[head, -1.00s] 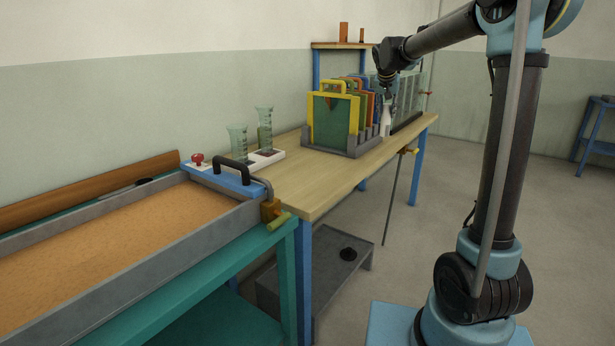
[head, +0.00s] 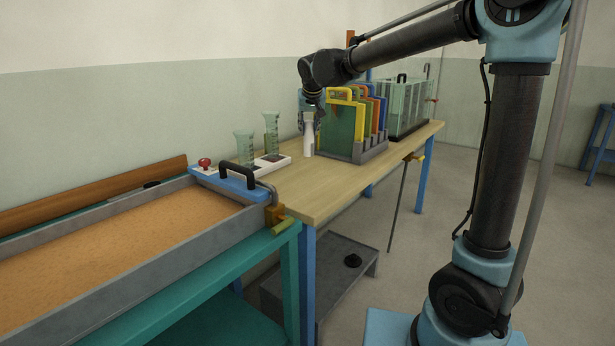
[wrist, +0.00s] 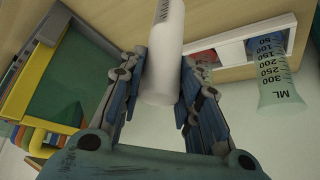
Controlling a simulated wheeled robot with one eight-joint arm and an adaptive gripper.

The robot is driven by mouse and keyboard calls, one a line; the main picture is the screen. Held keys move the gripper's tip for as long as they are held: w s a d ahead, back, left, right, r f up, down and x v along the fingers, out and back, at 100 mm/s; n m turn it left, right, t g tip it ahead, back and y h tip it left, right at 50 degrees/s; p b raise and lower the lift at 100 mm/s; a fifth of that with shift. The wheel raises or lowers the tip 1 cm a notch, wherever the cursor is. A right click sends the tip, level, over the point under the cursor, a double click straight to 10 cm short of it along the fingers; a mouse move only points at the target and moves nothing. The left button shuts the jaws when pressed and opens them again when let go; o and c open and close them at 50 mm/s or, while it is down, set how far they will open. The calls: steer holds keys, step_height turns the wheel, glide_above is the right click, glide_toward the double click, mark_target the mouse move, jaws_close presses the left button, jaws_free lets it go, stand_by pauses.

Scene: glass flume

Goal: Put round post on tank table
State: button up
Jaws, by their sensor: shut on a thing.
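My gripper (head: 309,108) is shut on a white round post (head: 309,137). In the head view the post hangs upright below my gripper at the back of the wooden table (head: 315,195), left of the rack of coloured frames. I cannot tell whether its foot touches the tabletop. In the wrist view the post (wrist: 164,62) sits between both fingers (wrist: 163,75), with dark scale marks on its far part. The wooden table carries a clear glass tank (head: 408,100) at its far end.
The rack of coloured frames (head: 355,130) stands close right of the post. Clear measuring cylinders (head: 245,147) stand in a white tray (head: 268,165) to its left. The front middle of the tabletop is bare. A sand tray (head: 120,250) lies nearer.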

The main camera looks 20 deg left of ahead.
mark_target(309, 151)
step_height(309, 151, down, 10)
steer(key=shift+r, duration=0.2)
stand_by(0.3)
steer(key=o, duration=1.2)
steer(key=v, duration=1.2)
